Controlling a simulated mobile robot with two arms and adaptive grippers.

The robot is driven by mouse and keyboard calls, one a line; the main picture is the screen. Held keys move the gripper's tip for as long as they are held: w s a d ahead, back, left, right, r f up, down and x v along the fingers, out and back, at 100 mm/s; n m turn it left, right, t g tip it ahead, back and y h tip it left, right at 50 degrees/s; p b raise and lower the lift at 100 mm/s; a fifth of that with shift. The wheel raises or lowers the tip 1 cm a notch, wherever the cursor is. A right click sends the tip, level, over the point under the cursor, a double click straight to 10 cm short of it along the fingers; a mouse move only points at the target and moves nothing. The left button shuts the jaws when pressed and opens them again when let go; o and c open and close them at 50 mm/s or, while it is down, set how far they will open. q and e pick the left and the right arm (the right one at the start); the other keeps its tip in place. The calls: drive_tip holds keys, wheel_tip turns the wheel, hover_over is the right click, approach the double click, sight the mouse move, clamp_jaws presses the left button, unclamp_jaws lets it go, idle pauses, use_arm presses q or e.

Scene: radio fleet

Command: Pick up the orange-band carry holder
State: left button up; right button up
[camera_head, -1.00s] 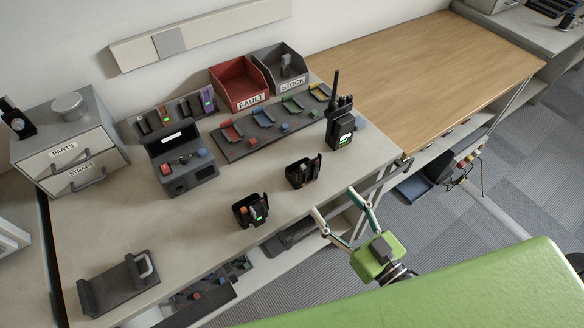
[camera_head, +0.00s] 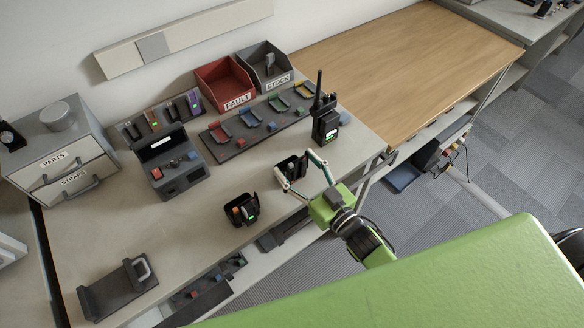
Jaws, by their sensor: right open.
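Two small black holders stand near the bench's front edge. The rear holder (camera_head: 289,166) is partly hidden by my right gripper (camera_head: 300,171). My right gripper is open, with its fingertips to either side of this holder; I cannot tell whether they touch it. Its band colour is too small to make out. The front holder (camera_head: 238,212) stands to the left, with an orange-red patch and a green light on what sits in it. My left gripper is not in view.
A black radio (camera_head: 326,128) with an upright antenna stands just behind the right gripper. A grey charger unit (camera_head: 182,178), a red FAULT bin (camera_head: 222,98) and a grey STOCK bin (camera_head: 270,84) stand farther back. The wooden table (camera_head: 400,50) is clear.

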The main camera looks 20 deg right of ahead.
drive_tip(key=c, duration=1.2)
drive_tip(key=shift+c, duration=0.2)
drive_tip(key=shift+r, duration=0.1)
